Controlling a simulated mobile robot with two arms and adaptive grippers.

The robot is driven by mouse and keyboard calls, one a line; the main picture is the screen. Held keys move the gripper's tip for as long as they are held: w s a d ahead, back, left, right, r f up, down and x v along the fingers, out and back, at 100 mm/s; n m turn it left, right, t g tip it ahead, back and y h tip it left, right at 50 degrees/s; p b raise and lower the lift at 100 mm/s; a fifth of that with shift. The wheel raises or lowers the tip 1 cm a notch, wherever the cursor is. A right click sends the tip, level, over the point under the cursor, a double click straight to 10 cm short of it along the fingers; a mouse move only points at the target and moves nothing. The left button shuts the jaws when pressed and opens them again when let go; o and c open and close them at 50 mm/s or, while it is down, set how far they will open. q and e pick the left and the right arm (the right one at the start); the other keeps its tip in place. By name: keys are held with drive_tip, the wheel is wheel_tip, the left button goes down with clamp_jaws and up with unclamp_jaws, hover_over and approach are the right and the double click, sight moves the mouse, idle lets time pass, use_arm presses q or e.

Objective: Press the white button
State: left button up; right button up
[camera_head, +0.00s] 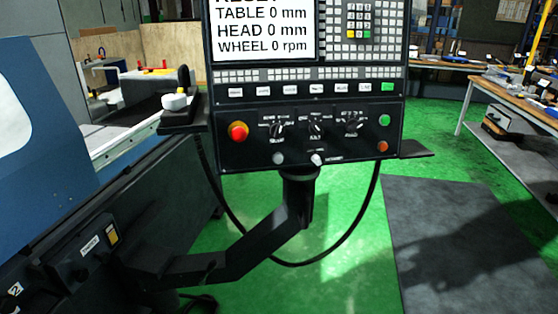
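The control panel (305,142) hangs on a black swing arm in the middle of the view. Near its lower edge sits a small round white button (316,159), under the middle rotary switch. A greyer round button (278,158) is to its left. Both stand clear, with nothing touching them. A row of whitish rectangular keys (289,90) runs higher up. Neither of my grippers is in view.
The panel also carries a red emergency knob (238,131), a green button (384,120) and an orange button (382,146). A cable (290,264) loops below it. The blue-and-black machine (60,160) fills the left. A workbench (515,95) stands right; green floor lies between.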

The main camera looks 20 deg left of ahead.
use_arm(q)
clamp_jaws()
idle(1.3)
